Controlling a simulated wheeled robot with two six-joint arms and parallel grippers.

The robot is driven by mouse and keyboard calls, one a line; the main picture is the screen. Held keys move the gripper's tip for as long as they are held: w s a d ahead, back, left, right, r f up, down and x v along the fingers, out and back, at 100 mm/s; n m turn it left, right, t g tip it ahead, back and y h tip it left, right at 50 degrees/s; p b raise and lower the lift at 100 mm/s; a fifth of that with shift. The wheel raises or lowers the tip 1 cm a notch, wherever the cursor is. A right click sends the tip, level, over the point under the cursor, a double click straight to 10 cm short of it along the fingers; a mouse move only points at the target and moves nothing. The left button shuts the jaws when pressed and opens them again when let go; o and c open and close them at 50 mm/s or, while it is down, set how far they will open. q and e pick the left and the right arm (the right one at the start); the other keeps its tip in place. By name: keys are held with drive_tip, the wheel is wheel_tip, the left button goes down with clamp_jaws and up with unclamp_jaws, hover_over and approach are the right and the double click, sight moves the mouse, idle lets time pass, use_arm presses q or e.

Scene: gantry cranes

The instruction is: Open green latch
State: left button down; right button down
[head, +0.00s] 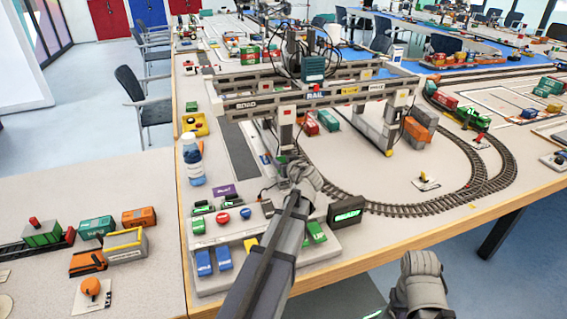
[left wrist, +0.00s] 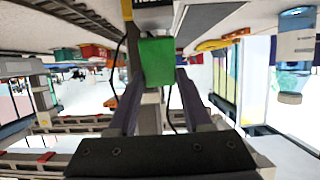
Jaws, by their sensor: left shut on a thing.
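The green latch (left wrist: 157,60) is a small green block on the near leg of the grey gantry crane (head: 340,88). In the left wrist view it sits between the two dark fingers of my left gripper (left wrist: 158,82), which is shut on it. In the head view my left gripper (head: 286,165) is low at the foot of this leg, and only a little green (head: 282,160) shows there, the rest hidden by my gripper.
A control panel with blue (head: 224,258), red and green buttons and a small black display (head: 348,212) lie close to my left arm. A curved rail track (head: 430,205) runs to the right. A bottle (head: 193,160) stands at the left table edge.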

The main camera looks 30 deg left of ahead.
use_arm(q)
drive_tip(key=t+y+b, duration=0.1)
drive_tip(key=b, duration=0.2)
drive_tip(key=shift+s+d+f, duration=0.35)
drive_tip(key=shift+s+f, duration=0.05)
drive_tip(key=shift+d+r+t+y+b, duration=0.1)
drive_tip(key=shift+r+t+y+b, duration=0.25)
drive_tip(key=shift+b, duration=0.2)
drive_tip(key=shift+f, duration=0.1)
drive_tip(key=shift+c, duration=1.6)
unclamp_jaws()
wheel_tip(320, 180, up, 10)
drive_tip(key=p, duration=1)
drive_tip(key=shift+s+d, duration=0.1)
